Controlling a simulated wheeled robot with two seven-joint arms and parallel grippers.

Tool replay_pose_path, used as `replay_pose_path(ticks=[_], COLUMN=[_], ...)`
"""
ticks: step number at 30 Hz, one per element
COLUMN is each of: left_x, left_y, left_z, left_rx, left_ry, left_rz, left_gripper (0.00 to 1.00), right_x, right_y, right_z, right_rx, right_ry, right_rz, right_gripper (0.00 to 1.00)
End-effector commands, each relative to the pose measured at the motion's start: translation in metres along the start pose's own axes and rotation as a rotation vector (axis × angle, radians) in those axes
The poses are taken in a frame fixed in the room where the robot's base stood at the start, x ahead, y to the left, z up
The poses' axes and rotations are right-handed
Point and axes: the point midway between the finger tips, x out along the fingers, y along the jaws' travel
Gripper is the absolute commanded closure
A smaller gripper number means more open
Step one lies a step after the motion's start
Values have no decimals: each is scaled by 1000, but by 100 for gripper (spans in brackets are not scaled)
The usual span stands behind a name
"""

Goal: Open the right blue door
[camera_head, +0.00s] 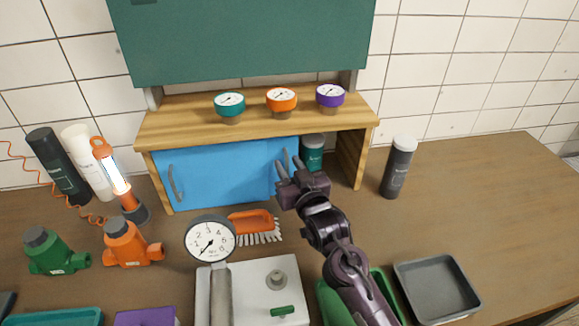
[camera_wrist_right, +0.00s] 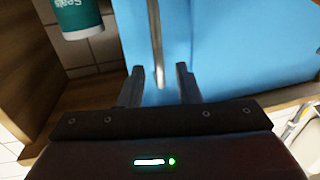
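The right blue door (camera_head: 270,178) of the wooden cabinet stands partly open, with a gap at the cabinet's right side. Its upright metal handle (camera_head: 286,160) also shows in the right wrist view (camera_wrist_right: 155,40). My right gripper (camera_head: 287,168) is at this handle. In the wrist view its two fingers (camera_wrist_right: 160,85) are apart, with the handle's end between them; I cannot tell whether they touch it. The left blue door (camera_head: 215,178) has a curved handle (camera_head: 175,183) at its left. My left gripper is not in view.
A teal canister (camera_head: 312,150) stands inside the gap. An orange brush (camera_head: 252,222) lies before the doors. A grey bottle (camera_head: 397,168) stands right of the cabinet.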

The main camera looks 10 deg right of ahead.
Motion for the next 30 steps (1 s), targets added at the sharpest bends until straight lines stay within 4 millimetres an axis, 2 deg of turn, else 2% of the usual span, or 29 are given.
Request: replay_pose_path(ticks=[5, 12, 18, 30], left_x=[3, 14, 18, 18], left_y=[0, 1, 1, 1], left_z=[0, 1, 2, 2], left_rx=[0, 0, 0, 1], left_ry=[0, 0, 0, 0], left_rz=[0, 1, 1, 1], left_gripper=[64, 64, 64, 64], right_x=[-9, -49, -73, -78], right_y=[0, 0, 0, 0], right_z=[2, 4, 2, 0], right_rx=[0, -1, -1, 0], right_ry=[-1, -2, -1, 0], right_rz=[0, 0, 0, 0], right_gripper=[69, 69, 69, 69])
